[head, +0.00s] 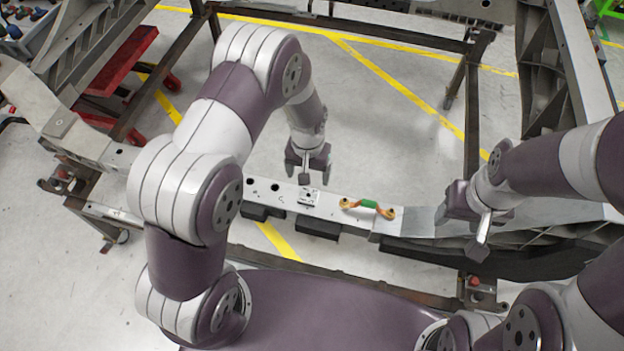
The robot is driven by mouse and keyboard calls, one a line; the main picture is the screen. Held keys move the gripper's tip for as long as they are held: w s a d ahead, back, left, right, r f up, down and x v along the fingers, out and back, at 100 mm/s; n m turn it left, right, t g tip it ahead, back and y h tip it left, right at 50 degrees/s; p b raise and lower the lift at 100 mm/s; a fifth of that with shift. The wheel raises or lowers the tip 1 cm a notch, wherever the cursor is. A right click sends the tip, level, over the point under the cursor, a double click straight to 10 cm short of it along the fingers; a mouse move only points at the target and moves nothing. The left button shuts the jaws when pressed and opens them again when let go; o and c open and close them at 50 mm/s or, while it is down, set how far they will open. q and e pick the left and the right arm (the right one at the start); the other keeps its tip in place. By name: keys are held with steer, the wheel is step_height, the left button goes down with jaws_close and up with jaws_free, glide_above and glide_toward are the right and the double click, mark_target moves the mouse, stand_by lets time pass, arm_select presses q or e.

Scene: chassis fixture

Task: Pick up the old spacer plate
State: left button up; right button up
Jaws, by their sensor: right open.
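A small light plate with dark marks (307,197) lies on the pale metal beam, just below my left gripper in the picture. It looks like the spacer plate, but it is too small to be sure. My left gripper (309,181) points down over the beam, close to this plate. I cannot tell whether its fingers touch the plate or how far apart they are. My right gripper (478,238) is open at the right end of the beam, well away from the plate. It holds nothing that I can see.
The pale beam (276,189) has dark round holes and dark blocks under it. An orange tool with a green middle (369,205) lies on it to the right of the plate. Dark frame rails surround the beam. A red cart (122,62) stands at upper left.

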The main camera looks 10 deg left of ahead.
mark_target(308, 195)
arm_select(q)
steer(key=f, duration=0.1)
steer(key=s+f, duration=0.1)
steer(key=f, duration=0.1)
steer(key=shift+d+f, duration=0.2)
steer(key=f, duration=0.1)
steer(key=f+p, duration=0.1)
steer(key=w+f, duration=0.1)
steer(key=f, duration=0.1)
steer(key=shift+w+a, duration=0.1)
steer(key=shift+a, duration=0.25)
step_height(308, 195, down, 3)
steer(key=shift+d+f+p, duration=0.1)
steer(key=shift+d+p, duration=0.05)
steer(key=shift+p, duration=0.35)
steer(key=shift+f, duration=0.1)
arm_select(e)
step_height(308, 195, up, 2)
steer(key=shift+s+r, duration=0.1)
arm_select(q)
steer(key=c, duration=1.4)
